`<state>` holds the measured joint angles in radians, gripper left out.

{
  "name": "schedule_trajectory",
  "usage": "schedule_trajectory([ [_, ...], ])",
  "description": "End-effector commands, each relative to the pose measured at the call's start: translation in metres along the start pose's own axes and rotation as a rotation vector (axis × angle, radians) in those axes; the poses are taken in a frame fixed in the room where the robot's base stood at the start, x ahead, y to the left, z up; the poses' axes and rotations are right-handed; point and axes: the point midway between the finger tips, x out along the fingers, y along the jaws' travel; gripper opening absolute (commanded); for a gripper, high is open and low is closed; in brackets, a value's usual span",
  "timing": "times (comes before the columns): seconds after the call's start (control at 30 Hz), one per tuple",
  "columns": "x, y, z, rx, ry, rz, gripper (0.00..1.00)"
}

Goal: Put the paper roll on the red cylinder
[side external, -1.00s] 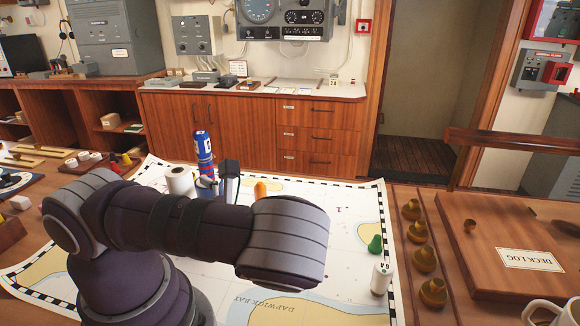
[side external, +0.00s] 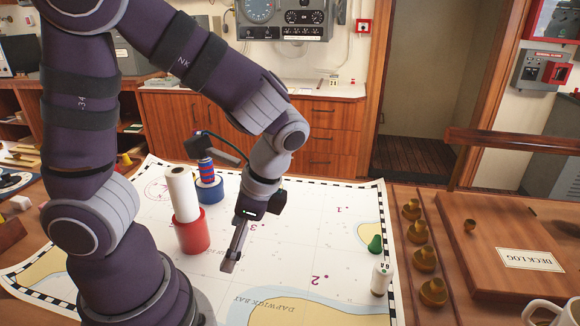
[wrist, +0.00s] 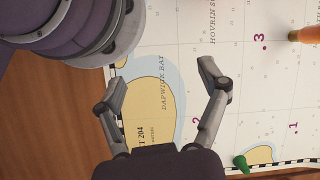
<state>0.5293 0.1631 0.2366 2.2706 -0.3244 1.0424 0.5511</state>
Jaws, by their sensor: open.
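The white paper roll (side external: 182,194) stands upright on top of the red cylinder (side external: 194,235) in the side external view. Its lower end meets the top of the cylinder, and my gripper is not touching it. My gripper (side external: 229,265) hangs over the chart to the right of the cylinder, pointing down. In the wrist view my gripper (wrist: 168,88) is open, with its fingers apart and only chart between them. The roll and the red cylinder do not show in the wrist view.
A blue cylinder (side external: 209,191) with a blue and red can (side external: 206,171) on it stands behind the red cylinder. The chart's (side external: 300,240) middle is clear.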

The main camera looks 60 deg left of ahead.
Motion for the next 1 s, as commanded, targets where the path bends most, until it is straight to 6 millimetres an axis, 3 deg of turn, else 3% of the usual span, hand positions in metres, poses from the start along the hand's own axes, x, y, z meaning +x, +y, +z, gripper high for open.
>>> schedule_trajectory([
  [0.2,-0.063,-0.01,0.0,-0.415,0.566,0.078,0.74],
  [0.37,-0.089,-0.015,0.008,-0.587,0.785,0.064,0.74],
  [1.0,-0.095,-0.016,0.01,-0.626,0.831,0.06,0.74],
])
